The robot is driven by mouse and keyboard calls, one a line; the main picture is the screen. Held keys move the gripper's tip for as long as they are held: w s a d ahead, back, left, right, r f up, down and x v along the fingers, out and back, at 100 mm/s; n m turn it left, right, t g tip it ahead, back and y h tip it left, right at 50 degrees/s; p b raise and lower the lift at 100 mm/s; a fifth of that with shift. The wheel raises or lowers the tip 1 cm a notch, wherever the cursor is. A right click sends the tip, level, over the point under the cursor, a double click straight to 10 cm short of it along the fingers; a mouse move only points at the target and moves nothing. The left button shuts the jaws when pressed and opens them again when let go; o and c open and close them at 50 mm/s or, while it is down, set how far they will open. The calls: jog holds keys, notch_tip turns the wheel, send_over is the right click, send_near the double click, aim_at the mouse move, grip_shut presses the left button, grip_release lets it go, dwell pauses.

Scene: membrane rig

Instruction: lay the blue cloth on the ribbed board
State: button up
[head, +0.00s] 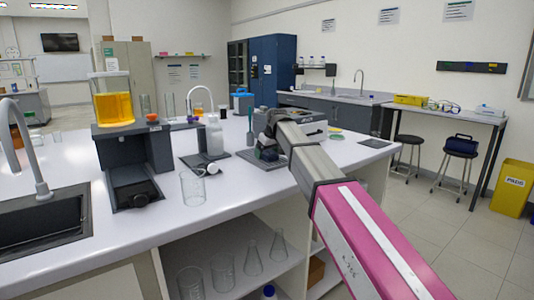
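My arm reaches from the lower right over the white bench, and my gripper (268,150) points down above a dark flat board (250,157) near the bench's middle. My wrist hides most of the fingers, so I cannot tell whether they are open or shut. Something small and dark green shows at the fingertips, too small to name. I cannot make out a blue cloth. I cannot tell whether the dark board is the ribbed one. Another dark flat plate (376,143) lies near the bench's right edge.
A grey instrument (312,124) stands behind my wrist. A sink (40,212) is at far left.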

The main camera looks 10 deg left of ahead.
jog(key=shift+r, duration=0.1)
jog(key=v, duration=1.2)
